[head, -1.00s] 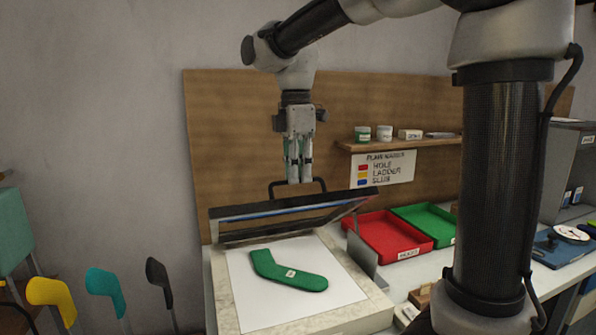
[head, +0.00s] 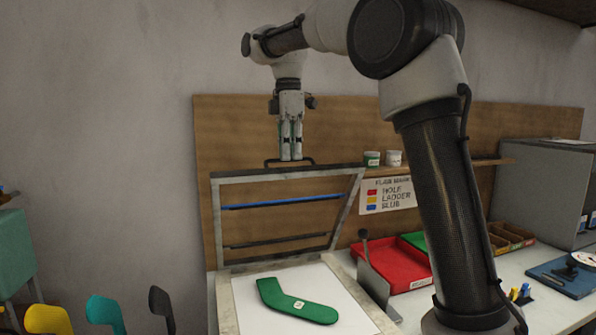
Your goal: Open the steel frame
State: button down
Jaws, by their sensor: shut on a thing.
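The steel frame (head: 215,222) stands tilted up on its back edge, well raised above the white board (head: 253,311). It has a blue bar (head: 282,202) and dark bars across its opening. My gripper (head: 290,158) is shut on the dark handle (head: 272,164) at the frame's top edge. The fingers hide part of the handle. A green sock (head: 290,303) with a small pale label lies flat on the white board under the frame.
A red tray (head: 395,270) and part of a green tray lie to the right. A shelf with jars (head: 372,158) is behind. Coloured sock forms (head: 103,309) stand at lower left.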

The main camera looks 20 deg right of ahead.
jog(key=w+r, duration=0.1)
jog(key=w, duration=0.8)
jog(key=c, duration=1.6)
grip_release()
jog(key=shift+w, duration=0.1)
jog(key=shift+o, duration=0.3)
jog(key=shift+r, duration=0.15)
